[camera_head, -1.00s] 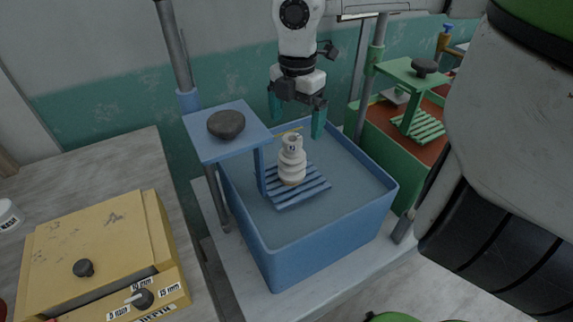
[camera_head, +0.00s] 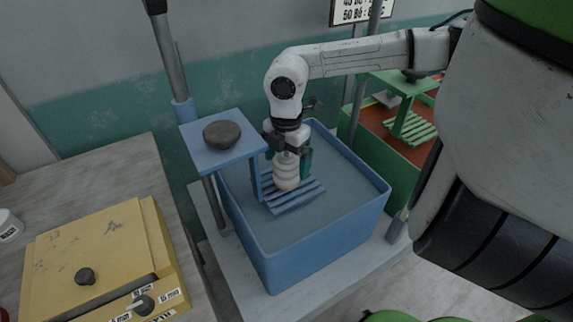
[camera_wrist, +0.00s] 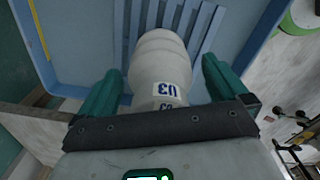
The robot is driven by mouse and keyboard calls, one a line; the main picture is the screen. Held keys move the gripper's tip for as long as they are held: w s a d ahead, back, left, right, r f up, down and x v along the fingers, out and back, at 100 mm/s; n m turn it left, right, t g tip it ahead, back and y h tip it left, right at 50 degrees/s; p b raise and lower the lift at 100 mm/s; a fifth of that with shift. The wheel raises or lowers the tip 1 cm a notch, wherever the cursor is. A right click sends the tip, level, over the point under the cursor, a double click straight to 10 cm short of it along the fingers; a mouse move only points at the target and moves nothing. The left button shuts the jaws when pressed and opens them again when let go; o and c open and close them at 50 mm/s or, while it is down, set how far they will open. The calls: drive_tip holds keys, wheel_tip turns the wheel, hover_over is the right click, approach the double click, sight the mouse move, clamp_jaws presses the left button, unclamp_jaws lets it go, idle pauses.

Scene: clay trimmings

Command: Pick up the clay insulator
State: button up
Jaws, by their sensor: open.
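The clay insulator (camera_head: 287,172) is a pale, ribbed, stacked piece standing upright on a blue slatted rack (camera_head: 293,200) in the blue tub (camera_head: 325,248). In the wrist view the insulator (camera_wrist: 160,62) carries a white label reading "U3". My gripper (camera_head: 290,165) is lowered over its upper part. In the wrist view the green fingers of my gripper (camera_wrist: 168,92) stand on either side of the insulator, with a visible gap on the right and a narrower one on the left. The insulator's top is partly hidden by the gripper in the head view.
A blue platform with a dark stone (camera_head: 222,134) stands left of the rack, close to my gripper. A green tub with a red-brown inside (camera_head: 385,125) stands behind right. A yellow box with knobs (camera_head: 95,258) sits on the left table.

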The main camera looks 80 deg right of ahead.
drive_tip(key=c, duration=1.5)
drive_tip(key=shift+c, duration=0.9)
drive_tip(key=shift+r, duration=0.15)
